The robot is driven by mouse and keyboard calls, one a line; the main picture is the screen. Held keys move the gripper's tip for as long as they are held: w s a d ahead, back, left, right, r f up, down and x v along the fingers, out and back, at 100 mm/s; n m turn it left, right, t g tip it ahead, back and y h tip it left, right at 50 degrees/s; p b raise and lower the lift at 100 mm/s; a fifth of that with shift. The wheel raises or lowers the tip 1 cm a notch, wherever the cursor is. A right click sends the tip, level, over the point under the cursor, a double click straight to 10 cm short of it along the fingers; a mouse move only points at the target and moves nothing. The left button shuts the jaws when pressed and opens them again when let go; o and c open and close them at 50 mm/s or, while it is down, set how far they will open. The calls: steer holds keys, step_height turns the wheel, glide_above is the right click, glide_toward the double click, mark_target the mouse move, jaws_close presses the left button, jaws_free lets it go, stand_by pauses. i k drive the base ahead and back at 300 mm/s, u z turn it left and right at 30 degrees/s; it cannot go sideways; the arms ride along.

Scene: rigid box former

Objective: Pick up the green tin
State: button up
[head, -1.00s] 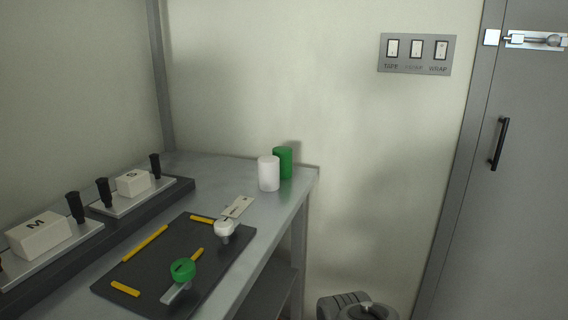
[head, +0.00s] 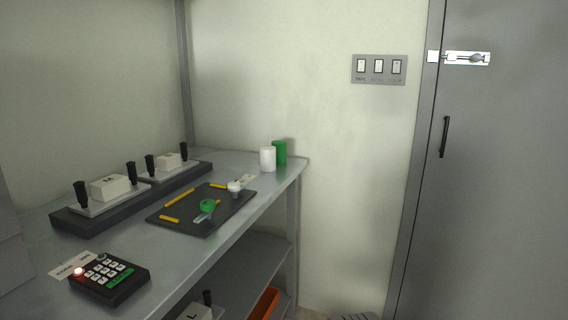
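The green tin (head: 280,151) is an upright plain cylinder near the far right corner of the grey metal bench. A white tin (head: 267,159) of similar size stands just in front of it and to its left, hiding part of its lower left side. I cannot tell whether the two touch. My gripper is not in view.
The bench (head: 158,264) has a dark mat (head: 180,226) with yellow strips and green and white knobbed pieces. A keypad (head: 109,279) with a red light stands at the near end. Blocks on plates line the back. A lower shelf holds an orange bin (head: 266,304). A grey door (head: 500,180) stands right.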

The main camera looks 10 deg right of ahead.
mark_target(282, 146)
steer(key=z, duration=0.95)
steer(key=i, duration=0.8)
steer(key=u, duration=2.25)
